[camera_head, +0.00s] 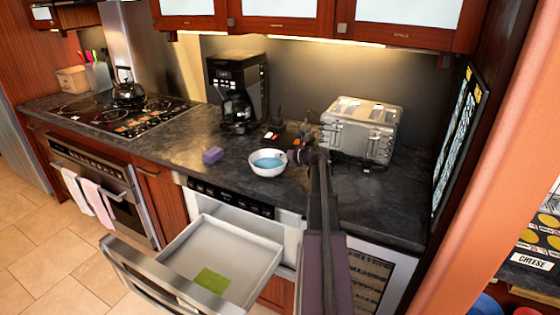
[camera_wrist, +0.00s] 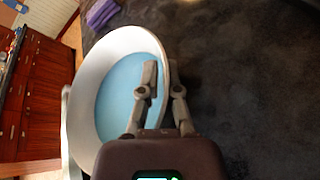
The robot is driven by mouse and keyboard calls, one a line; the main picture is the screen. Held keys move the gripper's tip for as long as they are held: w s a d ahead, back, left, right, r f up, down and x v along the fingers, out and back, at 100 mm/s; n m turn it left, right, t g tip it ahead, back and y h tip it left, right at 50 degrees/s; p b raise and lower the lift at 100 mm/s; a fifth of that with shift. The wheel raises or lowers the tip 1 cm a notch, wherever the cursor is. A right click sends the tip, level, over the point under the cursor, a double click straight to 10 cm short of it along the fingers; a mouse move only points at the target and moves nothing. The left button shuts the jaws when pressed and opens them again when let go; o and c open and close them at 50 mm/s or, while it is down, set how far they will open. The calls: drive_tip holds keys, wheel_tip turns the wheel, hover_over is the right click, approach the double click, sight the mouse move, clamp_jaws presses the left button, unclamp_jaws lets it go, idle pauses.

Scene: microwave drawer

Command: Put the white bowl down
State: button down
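The white bowl (camera_head: 267,170), pale blue inside, is upright at the counter's front edge, above the open drawer. I cannot tell whether its base touches the counter. My gripper (camera_head: 293,156) is at the bowl's right rim. In the wrist view, the bowl (camera_wrist: 88,105) fills the left middle. My gripper (camera_wrist: 162,75) has one finger inside the bowl and one outside, closed on the rim between them. The bowl's underside is hidden.
The microwave drawer (camera_head: 190,258) is pulled out below, with a green patch (camera_head: 211,281) inside. A purple block (camera_head: 213,155) lies left of the bowl. A coffee maker (camera_head: 237,90) and toaster (camera_head: 362,130) stand behind. Dark counter (camera_head: 185,150) is clear at left.

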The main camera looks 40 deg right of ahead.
drive_tip(key=shift+f, duration=0.2)
idle(0.3)
drive_tip(key=c, duration=0.8)
unclamp_jaws()
drive_tip(key=shift+r, duration=0.2)
drive_tip(key=shift+s+r+p, duration=0.3)
drive_tip(key=shift+s, duration=0.25)
drive_tip(key=p+v, duration=0.3)
drive_tip(key=v, duration=0.8)
drive_tip(key=shift+d+f+p, duration=0.1)
drive_tip(key=shift+p, duration=0.2)
drive_tip(key=shift+w, duration=0.15)
